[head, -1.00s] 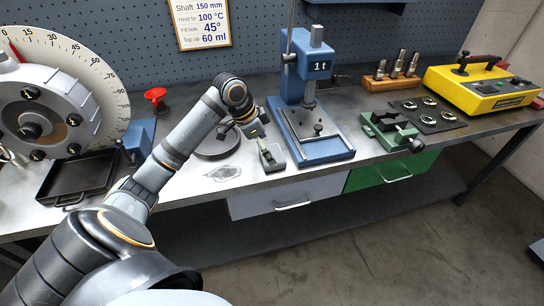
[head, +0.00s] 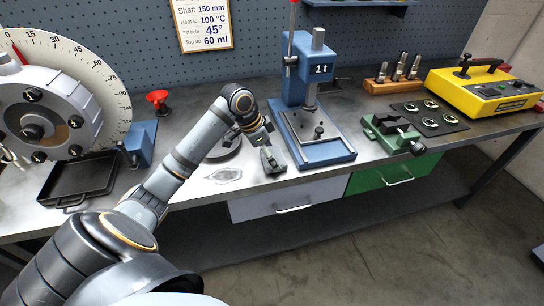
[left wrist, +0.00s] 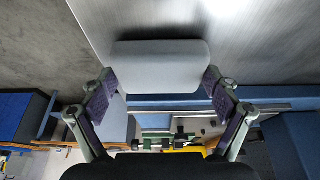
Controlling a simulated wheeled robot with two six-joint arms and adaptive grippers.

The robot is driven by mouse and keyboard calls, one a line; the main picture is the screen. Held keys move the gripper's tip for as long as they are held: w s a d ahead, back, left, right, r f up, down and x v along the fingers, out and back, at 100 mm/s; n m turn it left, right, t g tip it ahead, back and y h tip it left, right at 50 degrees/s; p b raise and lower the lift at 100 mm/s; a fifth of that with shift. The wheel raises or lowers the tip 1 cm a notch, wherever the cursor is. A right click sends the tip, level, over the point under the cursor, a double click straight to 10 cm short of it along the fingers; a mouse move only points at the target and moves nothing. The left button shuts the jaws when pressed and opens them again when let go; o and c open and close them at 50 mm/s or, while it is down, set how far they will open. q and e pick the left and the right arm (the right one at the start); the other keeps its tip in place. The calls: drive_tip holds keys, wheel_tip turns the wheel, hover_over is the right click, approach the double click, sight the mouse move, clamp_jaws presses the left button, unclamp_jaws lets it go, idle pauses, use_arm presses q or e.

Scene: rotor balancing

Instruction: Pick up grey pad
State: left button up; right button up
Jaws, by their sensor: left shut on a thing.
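The grey pad (left wrist: 160,66) is a plain, smooth light-grey block with rounded ends. In the left wrist view it lies crosswise between the two fingertips. My left gripper (left wrist: 162,92) is shut on it, with one purple-faced finger at each end. In the head view my left gripper (head: 266,150) is low over the bench, just left of the blue press. The pad cannot be made out clearly there, and I cannot tell whether it touches the bench. My right gripper is not in view.
The blue press (head: 318,152) stands close on the right of my left gripper. A green vise (head: 392,134) and a yellow device (head: 485,92) are further right. A black tray (head: 78,178) and large dial (head: 105,75) are at left. The bench's front edge is near.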

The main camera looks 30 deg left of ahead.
sight(275, 155)
use_arm(q)
drive_tip(key=shift+r, duration=0.5)
drive_tip(key=v, duration=0.2)
drive_tip(key=shift+w+r, duration=0.1)
drive_tip(key=shift+r, duration=0.2)
use_arm(e)
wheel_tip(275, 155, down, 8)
drive_tip(key=b, duration=0.8)
use_arm(q)
drive_tip(key=s+a+r+b, duration=0.3)
drive_tip(key=s+r+b, duration=0.5)
drive_tip(key=s, duration=0.5)
drive_tip(key=shift+a+r, duration=0.4)
drive_tip(key=shift+r, duration=0.25)
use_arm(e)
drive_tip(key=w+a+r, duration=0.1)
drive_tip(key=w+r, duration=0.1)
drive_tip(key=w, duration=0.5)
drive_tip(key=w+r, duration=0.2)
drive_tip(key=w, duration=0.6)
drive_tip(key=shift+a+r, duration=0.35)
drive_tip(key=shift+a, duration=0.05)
